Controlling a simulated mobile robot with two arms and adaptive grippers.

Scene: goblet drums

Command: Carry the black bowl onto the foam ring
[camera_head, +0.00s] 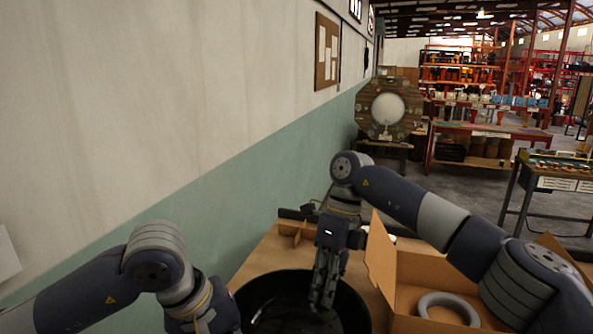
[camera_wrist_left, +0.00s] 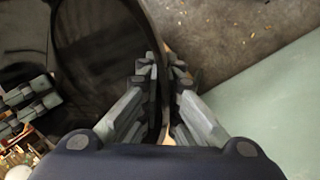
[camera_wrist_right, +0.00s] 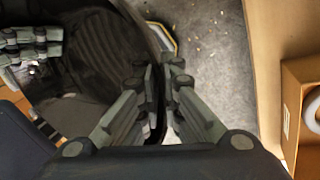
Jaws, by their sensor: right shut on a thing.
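The black bowl (camera_head: 265,287) is wide and deep, at the bottom centre of the head view. My right gripper (camera_head: 322,300) points down at the bowl and is shut on its wall; the right wrist view shows the rim between its fingers (camera_wrist_right: 160,95). My left gripper's fingers (camera_wrist_left: 164,90) close on another part of the bowl's rim; in the head view they are hidden or cut off. The foam ring (camera_head: 448,307) is pale grey and lies inside an open cardboard box, right of the bowl. Part of it shows in the right wrist view (camera_wrist_right: 312,110).
The cardboard box (camera_head: 408,268) has raised flaps, one standing between bowl and ring. A small cardboard divider (camera_head: 296,230) stands behind the bowl on the wooden top (camera_head: 262,256). A wall (camera_head: 200,150) runs along the left. Shelves and benches are far behind.

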